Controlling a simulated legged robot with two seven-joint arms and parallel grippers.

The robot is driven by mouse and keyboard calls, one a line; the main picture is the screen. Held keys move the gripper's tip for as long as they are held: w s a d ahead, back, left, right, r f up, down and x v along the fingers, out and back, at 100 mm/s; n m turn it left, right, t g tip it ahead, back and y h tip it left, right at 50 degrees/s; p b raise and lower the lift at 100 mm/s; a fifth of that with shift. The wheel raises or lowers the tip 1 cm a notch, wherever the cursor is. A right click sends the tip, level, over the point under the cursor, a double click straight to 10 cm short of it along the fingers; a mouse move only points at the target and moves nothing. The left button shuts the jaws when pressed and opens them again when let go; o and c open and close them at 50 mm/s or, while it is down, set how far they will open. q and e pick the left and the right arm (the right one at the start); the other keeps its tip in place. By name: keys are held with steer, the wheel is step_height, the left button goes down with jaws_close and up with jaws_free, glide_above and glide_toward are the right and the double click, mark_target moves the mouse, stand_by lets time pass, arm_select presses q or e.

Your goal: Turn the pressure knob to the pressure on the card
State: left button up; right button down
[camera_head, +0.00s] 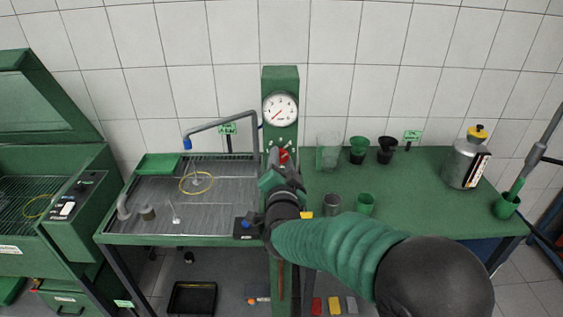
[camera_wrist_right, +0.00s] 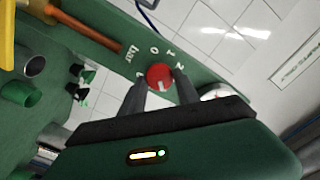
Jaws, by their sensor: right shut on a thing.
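The red pressure knob (camera_head: 284,154) sits on the green column below a round white gauge (camera_head: 281,110). The gauge's red needle points to the lower left. In the right wrist view the knob (camera_wrist_right: 158,73) lies between the two fingers of my right gripper (camera_wrist_right: 160,86), which is shut on it. The knob carries a white mark. "bar", 0, 1 and 2 are printed around it; other markings are hidden by the fingers. My left gripper is not in view.
A sink tray with a grey pipe (camera_head: 222,128) and a yellow ring (camera_head: 196,183) is left of the column. Green and dark cups (camera_head: 357,150), a clear beaker (camera_head: 328,151) and a metal canister (camera_head: 465,160) stand on the right bench.

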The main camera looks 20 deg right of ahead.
steer(key=c, duration=0.9)
jaws_free()
steer(key=shift+f, duration=0.1)
steer(key=b+v, duration=0.1)
steer(key=v, duration=1.5)
steer(key=shift+s+a+b, duration=0.1)
steer(key=shift+s+b, duration=0.25)
steer(key=shift+w, duration=0.1)
